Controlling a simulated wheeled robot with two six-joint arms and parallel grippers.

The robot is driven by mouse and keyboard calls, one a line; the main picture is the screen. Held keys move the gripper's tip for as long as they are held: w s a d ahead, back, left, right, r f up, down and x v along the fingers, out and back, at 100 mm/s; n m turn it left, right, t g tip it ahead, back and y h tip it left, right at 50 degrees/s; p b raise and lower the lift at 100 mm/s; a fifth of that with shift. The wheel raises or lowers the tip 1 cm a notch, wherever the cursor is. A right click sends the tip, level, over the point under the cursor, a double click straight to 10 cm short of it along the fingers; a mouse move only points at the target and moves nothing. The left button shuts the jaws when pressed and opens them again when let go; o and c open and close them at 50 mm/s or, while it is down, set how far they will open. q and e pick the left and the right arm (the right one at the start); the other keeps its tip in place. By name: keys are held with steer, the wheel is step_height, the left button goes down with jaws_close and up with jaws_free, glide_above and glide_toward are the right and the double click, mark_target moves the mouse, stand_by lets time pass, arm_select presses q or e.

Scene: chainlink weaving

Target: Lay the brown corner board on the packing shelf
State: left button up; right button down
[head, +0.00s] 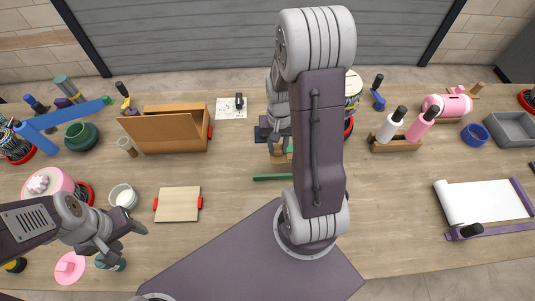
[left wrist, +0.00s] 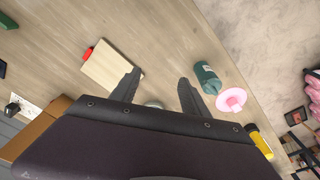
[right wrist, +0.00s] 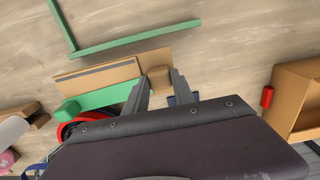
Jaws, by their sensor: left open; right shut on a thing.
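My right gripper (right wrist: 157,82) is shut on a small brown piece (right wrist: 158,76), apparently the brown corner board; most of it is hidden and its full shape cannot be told. In the head view my right gripper (head: 277,142) is low at the middle of the table, partly behind my arm. Beside the piece in the right wrist view lies a flat tan board with a grey strip (right wrist: 97,76); I cannot tell whether this is the packing shelf. My left gripper (left wrist: 159,84) is open and empty; it shows at the left front in the head view (head: 128,242).
A green bar (head: 272,177) lies just in front of the right gripper. A brown wooden box (head: 170,128) stands to the left. A pale board with red ends (head: 178,204) lies in front of it. A bottle rack (head: 395,144) stands right. Bare wood lies right of centre.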

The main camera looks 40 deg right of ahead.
steer(key=shift+w+a+f, duration=0.4)
steer(key=shift+a, duration=0.2)
steer(key=shift+w+a+f, duration=0.35)
steer(key=shift+a, duration=0.2)
steer(key=shift+a+f, duration=0.15)
steer(key=shift+a, duration=0.05)
step_height(320, 180, down, 4)
steer(key=shift+r, duration=0.2)
steer(key=shift+w+f, duration=0.15)
steer(key=shift+f, duration=0.1)
steer(key=c, duration=1.1)
jaws_free()
steer(key=shift+f, duration=0.1)
steer(key=shift+o, duration=0.2)
